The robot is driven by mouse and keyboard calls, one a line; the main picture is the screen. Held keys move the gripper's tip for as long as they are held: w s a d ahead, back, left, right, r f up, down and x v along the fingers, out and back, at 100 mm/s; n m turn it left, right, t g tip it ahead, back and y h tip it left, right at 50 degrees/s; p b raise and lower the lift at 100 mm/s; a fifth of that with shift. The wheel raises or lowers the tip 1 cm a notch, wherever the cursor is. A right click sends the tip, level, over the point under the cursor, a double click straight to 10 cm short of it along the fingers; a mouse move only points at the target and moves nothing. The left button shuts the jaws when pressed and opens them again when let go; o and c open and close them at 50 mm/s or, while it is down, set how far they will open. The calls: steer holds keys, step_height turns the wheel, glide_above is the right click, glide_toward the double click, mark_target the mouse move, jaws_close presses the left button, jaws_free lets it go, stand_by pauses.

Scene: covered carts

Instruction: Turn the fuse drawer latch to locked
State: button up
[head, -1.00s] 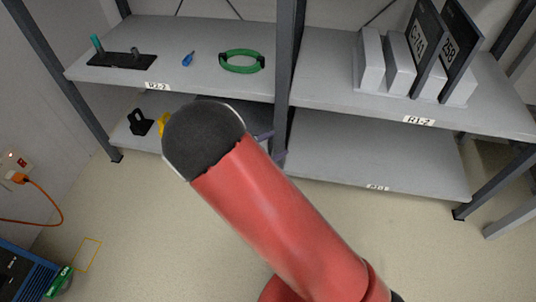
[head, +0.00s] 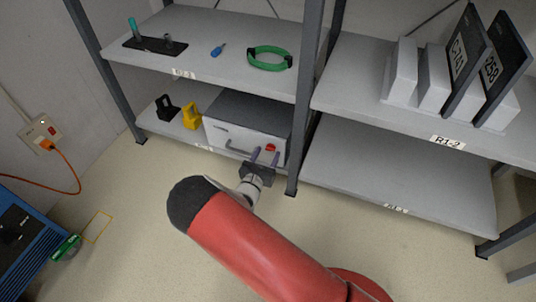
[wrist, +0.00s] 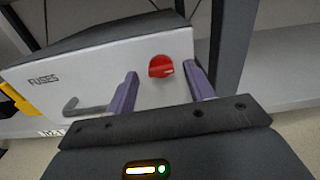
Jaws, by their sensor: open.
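The fuse drawer (head: 222,136) is a white-fronted grey box on the lower left shelf; its front (wrist: 100,75) reads FUSES in the wrist view. The red latch knob (wrist: 161,66) is at the right of the front and shows small in the head view (head: 271,148). A grey handle (wrist: 86,107) is at the lower left of the front. My gripper (wrist: 165,80) is open, its two purple fingers on either side of the knob in the picture, apparently short of it. It also shows in the head view (head: 266,157). I cannot tell whether either finger touches the knob.
A yellow object (head: 191,115) and a black object (head: 167,107) stand left of the drawer. A shelf post (head: 305,110) rises close to the drawer's right side. The upper shelf (head: 215,65) overhangs it.

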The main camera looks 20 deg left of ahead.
steer(key=shift+w, duration=0.55)
steer(key=shift+c, duration=0.3)
steer(key=c, duration=0.9)
